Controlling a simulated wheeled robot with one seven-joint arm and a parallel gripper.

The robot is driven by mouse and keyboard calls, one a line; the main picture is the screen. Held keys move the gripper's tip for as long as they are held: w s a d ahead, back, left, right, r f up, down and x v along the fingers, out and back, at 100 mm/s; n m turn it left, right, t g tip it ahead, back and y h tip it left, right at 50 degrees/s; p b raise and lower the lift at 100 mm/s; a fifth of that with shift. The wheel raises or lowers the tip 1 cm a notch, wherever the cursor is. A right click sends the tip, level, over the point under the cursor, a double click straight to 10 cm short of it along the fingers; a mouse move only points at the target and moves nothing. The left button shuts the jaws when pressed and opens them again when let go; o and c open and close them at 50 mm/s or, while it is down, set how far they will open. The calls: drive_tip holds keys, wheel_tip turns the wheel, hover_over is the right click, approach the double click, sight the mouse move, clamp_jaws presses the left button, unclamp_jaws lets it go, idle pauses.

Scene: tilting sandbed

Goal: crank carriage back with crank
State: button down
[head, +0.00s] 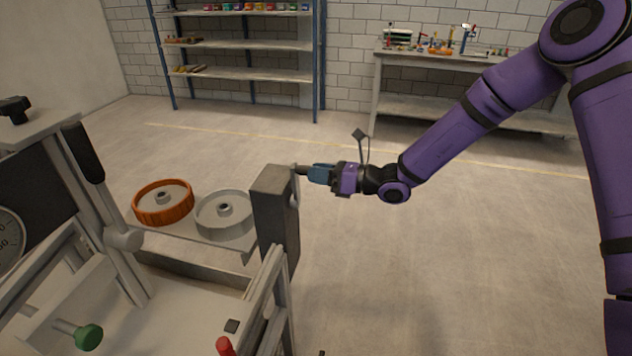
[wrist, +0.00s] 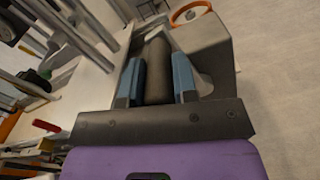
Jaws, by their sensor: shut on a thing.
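My gripper (head: 308,172) is at the right side of the sandbed's grey end block (head: 272,215), with its blue fingers closed around a dark cylindrical handle. In the wrist view, the crank handle (wrist: 157,72) lies between the two blue fingers (wrist: 157,88). A light metal crank arm (head: 295,190) shows beside the block, partly hidden by it and the gripper. I cannot tell for certain which part is the carriage.
An orange ring wheel (head: 163,202) and a grey wheel (head: 224,214) sit on a plate left of the block. A green knob (head: 88,337) and red-tipped lever (head: 225,346) are at the front. The floor to the right is clear. Shelves (head: 240,45) and a workbench (head: 480,60) stand behind.

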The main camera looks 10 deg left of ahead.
drive_tip(key=shift+w+d+m, duration=0.1)
drive_tip(key=shift+w+m, duration=0.3)
drive_tip(key=shift+w, duration=0.05)
drive_tip(key=shift+w+d, duration=0.1)
drive_tip(key=shift+w, duration=0.55)
drive_tip(key=c, duration=0.9)
unclamp_jaws()
drive_tip(key=shift+d, duration=0.1)
drive_tip(key=d, duration=0.3)
drive_tip(key=s+d, duration=0.1)
drive_tip(key=d, duration=0.6)
drive_tip(key=shift+s+d, duration=0.25)
